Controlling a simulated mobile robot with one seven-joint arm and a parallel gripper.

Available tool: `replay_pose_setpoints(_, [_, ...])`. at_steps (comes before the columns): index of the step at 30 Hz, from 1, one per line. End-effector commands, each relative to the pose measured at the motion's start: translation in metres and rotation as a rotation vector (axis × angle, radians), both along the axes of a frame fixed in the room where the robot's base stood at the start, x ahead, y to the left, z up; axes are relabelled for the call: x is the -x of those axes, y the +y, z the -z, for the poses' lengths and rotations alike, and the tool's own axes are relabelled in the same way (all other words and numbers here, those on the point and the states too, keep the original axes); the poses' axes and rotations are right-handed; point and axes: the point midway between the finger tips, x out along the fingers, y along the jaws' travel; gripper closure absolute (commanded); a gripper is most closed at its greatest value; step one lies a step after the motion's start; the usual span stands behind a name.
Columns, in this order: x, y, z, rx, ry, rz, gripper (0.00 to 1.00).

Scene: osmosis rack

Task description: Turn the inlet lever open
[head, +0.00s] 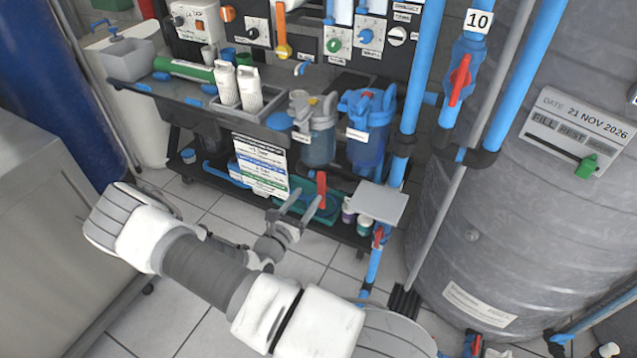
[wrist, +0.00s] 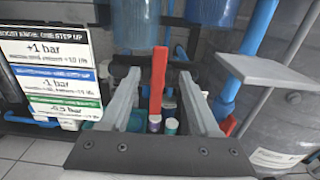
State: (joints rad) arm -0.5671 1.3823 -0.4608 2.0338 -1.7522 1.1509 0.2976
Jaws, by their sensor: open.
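An upright red lever (head: 321,188) stands low at the front of the rack, below the clear and blue filter housings; I take it to be the inlet lever, though no label on it is readable. My gripper (head: 303,203) is open and reaches toward it from the front. In the wrist view the red lever (wrist: 157,85) appears between the two fingers of my gripper (wrist: 159,77), with a gap on each side. How far the fingertips are from it in depth is hard to tell. The lever's base is hidden behind the gripper.
A grey plate (head: 379,203) juts out just right of the lever, with another red handle (head: 378,237) on the pipe below it. A printed pressure sign (head: 260,165) hangs to the left. A valve with a red handle (head: 460,80) sits beside tag 10. Tiled floor lies in front.

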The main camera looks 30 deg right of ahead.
Motion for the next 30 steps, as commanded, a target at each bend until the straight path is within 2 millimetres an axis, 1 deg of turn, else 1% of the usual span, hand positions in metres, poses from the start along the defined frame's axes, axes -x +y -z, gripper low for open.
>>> replay_pose_setpoints(1, [-0.006,-0.011,0.002,0.001,-0.003,0.003,0.38])
replay_pose_setpoints(3, [-0.013,-0.024,0.002,0.001,-0.003,0.003,0.38])
replay_pose_setpoints(6, [-0.023,-0.04,0.002,0.0,-0.004,0.003,0.38])
replay_pose_setpoints(10, [-0.033,-0.057,0.001,0.001,-0.003,0.002,0.38])
replay_pose_setpoints(15, [-0.04,-0.068,0.0,-0.001,-0.002,0.001,0.38])
replay_pose_setpoints(24, [-0.042,-0.07,-0.001,-0.001,-0.001,0.0,0.38])
replay_pose_setpoints(25, [-0.042,-0.07,-0.001,-0.001,-0.001,0.0,0.39])
replay_pose_setpoints(26, [-0.042,-0.07,-0.001,-0.001,-0.001,0.0,0.45])
replay_pose_setpoints(30, [-0.041,-0.07,0.0,-0.001,-0.001,0.0,0.7])
